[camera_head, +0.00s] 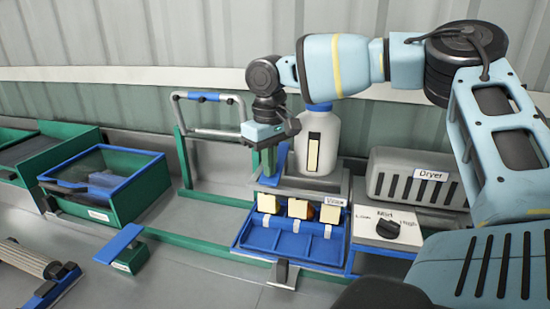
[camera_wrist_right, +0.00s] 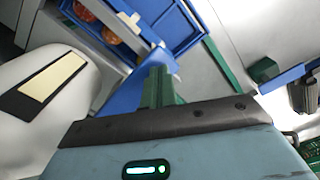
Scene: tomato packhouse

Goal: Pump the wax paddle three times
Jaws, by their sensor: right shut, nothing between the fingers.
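The waxer is a blue tray (camera_head: 270,240) with several compartments and a label partly readable as "Waxer". A white bottle (camera_head: 318,150) with a blue cap stands behind it; it also shows in the wrist view (camera_wrist_right: 25,105). A blue slanted plate (camera_head: 281,162), which looks like the wax paddle, stands left of the bottle; I cannot be sure of this. My right gripper (camera_head: 268,170) is shut and empty, pointing down right at this plate. Its green fingers (camera_wrist_right: 158,75) overlap blue parts in the wrist view; contact cannot be told. My left gripper is out of view.
A grey dryer (camera_head: 415,178) and a dial box (camera_head: 390,228) stand right of the waxer. A blue bar handle on a frame (camera_head: 205,97) rises to the left. A green bin with a blue-edged lid (camera_head: 105,180) and a blue paddle on a green block (camera_head: 122,243) are further left.

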